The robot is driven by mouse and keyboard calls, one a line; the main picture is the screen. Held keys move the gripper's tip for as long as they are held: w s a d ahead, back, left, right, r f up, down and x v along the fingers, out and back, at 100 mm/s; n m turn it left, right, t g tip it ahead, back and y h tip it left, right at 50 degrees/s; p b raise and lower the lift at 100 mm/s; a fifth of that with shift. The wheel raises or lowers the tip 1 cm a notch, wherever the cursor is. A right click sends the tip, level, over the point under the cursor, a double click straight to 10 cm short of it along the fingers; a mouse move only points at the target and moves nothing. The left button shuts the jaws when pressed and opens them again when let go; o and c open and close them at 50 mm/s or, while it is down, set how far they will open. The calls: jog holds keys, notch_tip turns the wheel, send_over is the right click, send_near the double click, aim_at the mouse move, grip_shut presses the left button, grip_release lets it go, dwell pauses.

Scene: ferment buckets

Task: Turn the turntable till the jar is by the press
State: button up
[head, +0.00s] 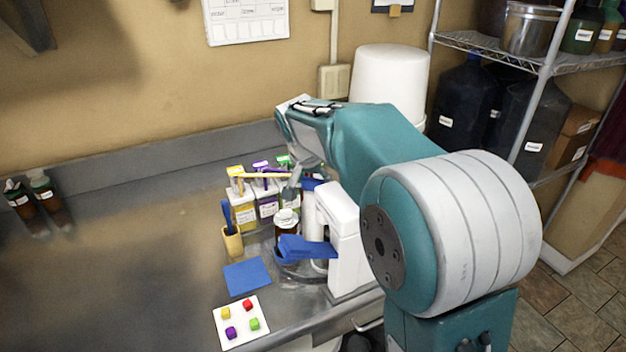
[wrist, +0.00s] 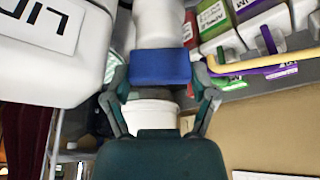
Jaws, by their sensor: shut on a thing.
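A brown jar (head: 287,224) with a white lid stands upright beside the white press (head: 345,245), with a small gap visible between them. A blue paddle (head: 307,248) sticks out low in front of the jar. The turntable (head: 300,276) seems to be the grey round surface under them, mostly hidden. My gripper (head: 294,186) reaches down behind the jar. In the wrist view my gripper (wrist: 163,92) has its fingers on both sides of a blue block (wrist: 160,68) and is shut on it. What the block is fixed to is hidden.
The counter's left side is mostly clear.

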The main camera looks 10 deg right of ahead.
jog(key=shift+n, duration=0.6)
jog(key=shift+n+t+y, duration=0.5)
jog(key=shift+n+y, duration=0.3)
jog(key=shift+n, duration=0.8)
jog(key=shift+n+y, duration=0.8)
jog(key=shift+n, duration=1.4)
jog(key=shift+f+n+g+y, duration=0.1)
jog(key=shift+n+g+y, duration=0.25)
jog(key=shift+n, duration=0.7)
jog(key=shift+n+g+y, duration=0.15)
jog(key=shift+n+y, duration=0.3)
jog(key=shift+n, duration=0.6)
jog(key=shift+n+g+y, duration=0.4)
jog(key=shift+n+y, duration=0.1)
jog(key=shift+n, duration=1.9)
jog(key=o, duration=1.2)
jog(key=shift+w, duration=0.1)
